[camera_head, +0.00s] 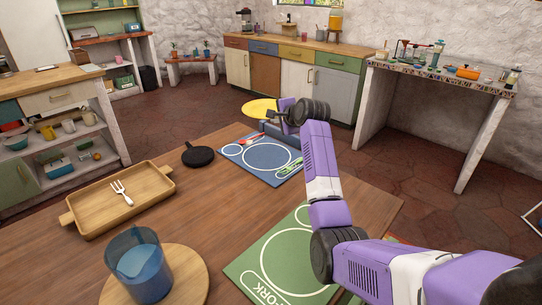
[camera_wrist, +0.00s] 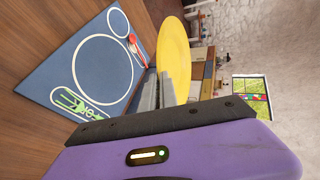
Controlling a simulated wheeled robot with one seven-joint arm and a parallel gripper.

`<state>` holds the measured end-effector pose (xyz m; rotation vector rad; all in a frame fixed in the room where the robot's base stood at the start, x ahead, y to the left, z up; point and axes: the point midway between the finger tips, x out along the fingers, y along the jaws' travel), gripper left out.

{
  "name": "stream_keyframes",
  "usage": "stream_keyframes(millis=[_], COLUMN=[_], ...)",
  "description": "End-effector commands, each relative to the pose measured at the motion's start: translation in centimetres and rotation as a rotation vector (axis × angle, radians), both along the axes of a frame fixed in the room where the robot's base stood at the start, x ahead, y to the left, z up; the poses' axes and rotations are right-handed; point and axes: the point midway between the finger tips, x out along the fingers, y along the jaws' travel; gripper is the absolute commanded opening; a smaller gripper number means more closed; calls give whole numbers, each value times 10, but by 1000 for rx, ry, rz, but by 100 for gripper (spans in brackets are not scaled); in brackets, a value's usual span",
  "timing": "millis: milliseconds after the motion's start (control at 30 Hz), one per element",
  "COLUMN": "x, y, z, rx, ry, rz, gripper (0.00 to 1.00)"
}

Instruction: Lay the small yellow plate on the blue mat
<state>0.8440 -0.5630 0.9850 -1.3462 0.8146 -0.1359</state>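The small yellow plate (camera_head: 258,108) is at my gripper (camera_head: 272,118), beyond the far edge of the blue mat in the head view. In the wrist view the yellow plate (camera_wrist: 174,55) meets the fingers (camera_wrist: 160,90) at its lower edge, and they appear shut on its rim. The plate looks held in the air. The blue mat (camera_head: 265,157) lies on the wooden table with a large white circle outline, and the circle is empty. The blue mat also shows at the left in the wrist view (camera_wrist: 100,70).
A red utensil (camera_wrist: 133,45) lies near the mat's circle; a green item (camera_head: 289,168) lies at its other side. A black pan (camera_head: 198,156), wooden tray (camera_head: 90,215) with a fork, blue cup (camera_head: 142,268) on a round board and green mat (camera_head: 285,255) share the table.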

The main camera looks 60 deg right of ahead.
Motion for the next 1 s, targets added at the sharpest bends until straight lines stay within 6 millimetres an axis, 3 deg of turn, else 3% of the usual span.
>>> stream_keyframes(millis=[600,1000], x=[0,0], y=[0,0], z=[-136,-171], rx=[2,2], ry=[0,0], rz=[1,0], gripper=[0,0])
